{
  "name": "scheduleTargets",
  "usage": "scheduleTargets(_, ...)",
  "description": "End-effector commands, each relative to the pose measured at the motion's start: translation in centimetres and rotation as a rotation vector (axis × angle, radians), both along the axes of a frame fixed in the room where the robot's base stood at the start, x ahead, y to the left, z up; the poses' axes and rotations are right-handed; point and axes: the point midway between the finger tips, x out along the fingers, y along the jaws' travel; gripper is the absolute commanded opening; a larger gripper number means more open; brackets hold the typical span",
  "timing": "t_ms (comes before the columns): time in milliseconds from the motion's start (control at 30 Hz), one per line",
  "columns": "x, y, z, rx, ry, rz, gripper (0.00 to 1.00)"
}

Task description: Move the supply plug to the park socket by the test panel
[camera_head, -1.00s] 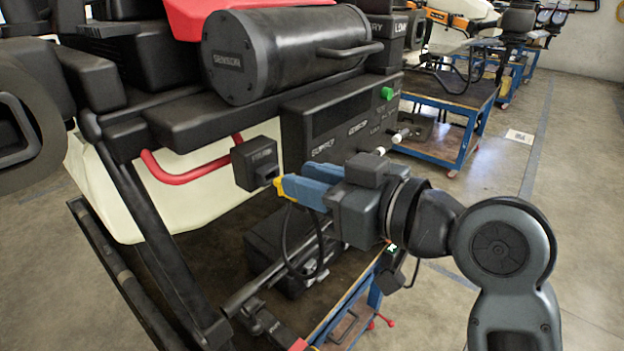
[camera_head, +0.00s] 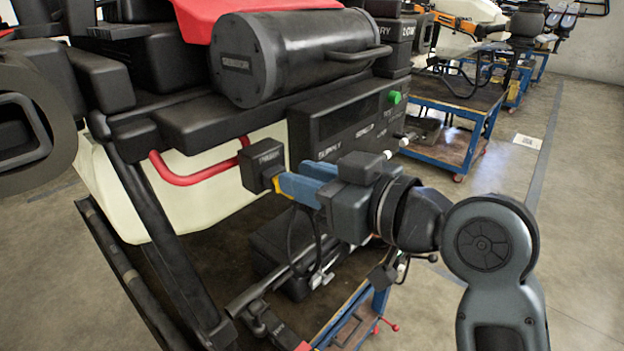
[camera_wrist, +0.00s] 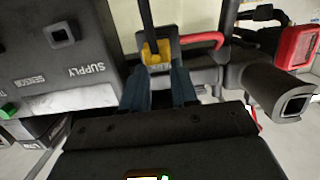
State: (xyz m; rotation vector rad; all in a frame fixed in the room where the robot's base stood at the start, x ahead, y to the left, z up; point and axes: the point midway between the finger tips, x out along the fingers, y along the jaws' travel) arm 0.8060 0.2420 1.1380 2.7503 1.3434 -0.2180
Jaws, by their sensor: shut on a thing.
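The supply plug is yellow and sits between the blue fingers of my gripper (camera_head: 290,184); its yellow end (camera_head: 277,183) shows at the fingertips. In the wrist view the plug (camera_wrist: 155,52) is held between both fingertips of my gripper (camera_wrist: 158,82). The park socket is a small black box (camera_head: 260,163) left of the test panel (camera_head: 345,125). The plug's front meets the box's face; how deep it sits is hidden. In the wrist view the panel's socket marked SUPPLY (camera_wrist: 60,34) is empty.
A black cable (camera_head: 290,235) hangs from the plug in a loop below my gripper. A red bent tube (camera_head: 190,175) runs left of the socket box. A black cylinder (camera_head: 300,50) lies above the panel. Open floor lies to the right.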

Motion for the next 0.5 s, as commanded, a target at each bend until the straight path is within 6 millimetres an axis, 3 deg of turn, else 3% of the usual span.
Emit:
scheduleTargets(333,0.51,0.64,0.05,0.001,-0.001,0.000,0.00)
scheduleTargets(367,0.50,0.63,0.05,0.001,-0.001,0.000,0.30)
scheduleTargets(500,0.48,0.61,0.04,0.001,-0.001,0.000,0.43)
